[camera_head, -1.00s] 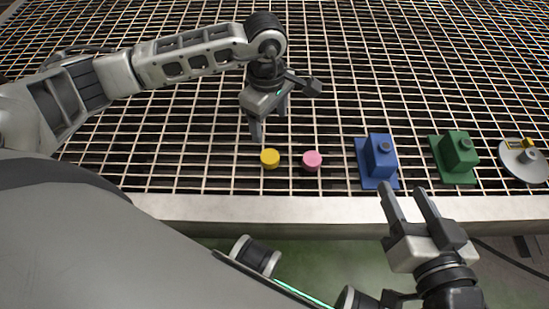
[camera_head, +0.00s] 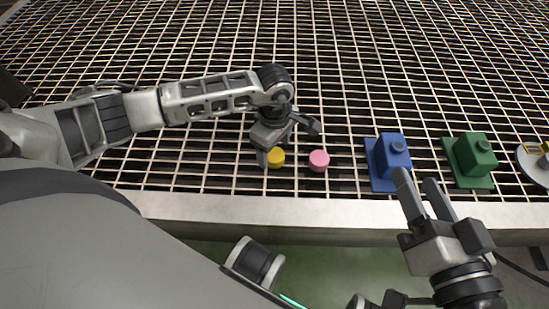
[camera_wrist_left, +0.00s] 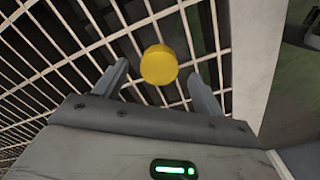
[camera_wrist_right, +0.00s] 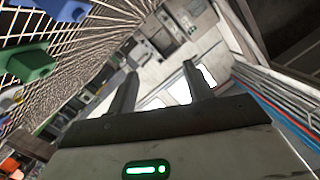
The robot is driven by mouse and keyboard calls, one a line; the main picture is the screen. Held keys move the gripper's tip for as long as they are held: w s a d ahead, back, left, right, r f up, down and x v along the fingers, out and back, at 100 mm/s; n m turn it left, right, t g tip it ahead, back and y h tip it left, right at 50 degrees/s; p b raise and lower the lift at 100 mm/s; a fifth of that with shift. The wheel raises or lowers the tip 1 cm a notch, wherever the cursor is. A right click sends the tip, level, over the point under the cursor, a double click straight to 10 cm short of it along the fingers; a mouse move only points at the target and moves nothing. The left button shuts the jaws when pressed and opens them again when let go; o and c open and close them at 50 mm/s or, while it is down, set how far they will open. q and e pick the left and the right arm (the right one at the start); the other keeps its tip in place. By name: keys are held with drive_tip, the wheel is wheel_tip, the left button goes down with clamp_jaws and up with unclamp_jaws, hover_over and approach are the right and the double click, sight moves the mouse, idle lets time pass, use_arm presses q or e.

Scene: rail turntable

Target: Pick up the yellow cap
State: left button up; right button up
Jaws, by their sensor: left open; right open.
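The yellow cap (camera_head: 277,158) is a short round disc on the grating, left of a pink cap (camera_head: 319,160). My left gripper (camera_head: 272,157) is open just at the yellow cap and partly hides it in the head view. In the left wrist view the yellow cap (camera_wrist_left: 159,65) lies between and slightly beyond the two spread fingertips, with gaps on both sides. My right gripper (camera_head: 417,183) is open and empty by the table's front edge, below the blue block.
A blue block (camera_head: 392,150) on a blue plate and a green block (camera_head: 474,156) on a green plate stand to the right. A grey round turntable (camera_head: 535,166) is at the far right. The grating behind is clear. A pale edge beam (camera_head: 230,208) runs along the front.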

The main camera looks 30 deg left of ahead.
use_arm(q)
wheel_tip(320, 180, down, 3)
drive_tip(key=shift+r, duration=0.2)
drive_tip(key=c, duration=1)
drive_tip(key=shift+c, duration=0.2)
use_arm(e)
drive_tip(key=shift+w+d+r+n+t, duration=0.15)
drive_tip(key=shift+w+r+t, duration=0.15)
drive_tip(key=shift+r, duration=0.2)
drive_tip(key=shift+w+a+r+n+t, duration=0.1)
drive_tip(key=shift+w+r+n+t, duration=0.15)
drive_tip(key=shift+r, duration=0.25)
use_arm(q)
drive_tip(key=shift+r, duration=0.15)
drive_tip(key=shift+r, duration=0.3)
drive_tip(key=r+p, duration=0.1)
drive_tip(key=r, duration=0.1)
drive_tip(key=d+r, duration=0.1)
drive_tip(key=r, duration=0.1)
drive_tip(key=shift+p, duration=0.35)
drive_tip(key=s+d+r+p, duration=0.3)
drive_tip(key=d+r, duration=0.5)
drive_tip(key=d, duration=0.4)
drive_tip(key=shift+d+p, duration=0.35)
drive_tip(key=shift+p, duration=0.1)
use_arm(e)
drive_tip(key=f+g, duration=0.1)
drive_tip(key=s+d+f+n+g+h, duration=0.1)
drive_tip(key=shift+f+h, duration=0.3)
drive_tip(key=shift+f, duration=0.05)
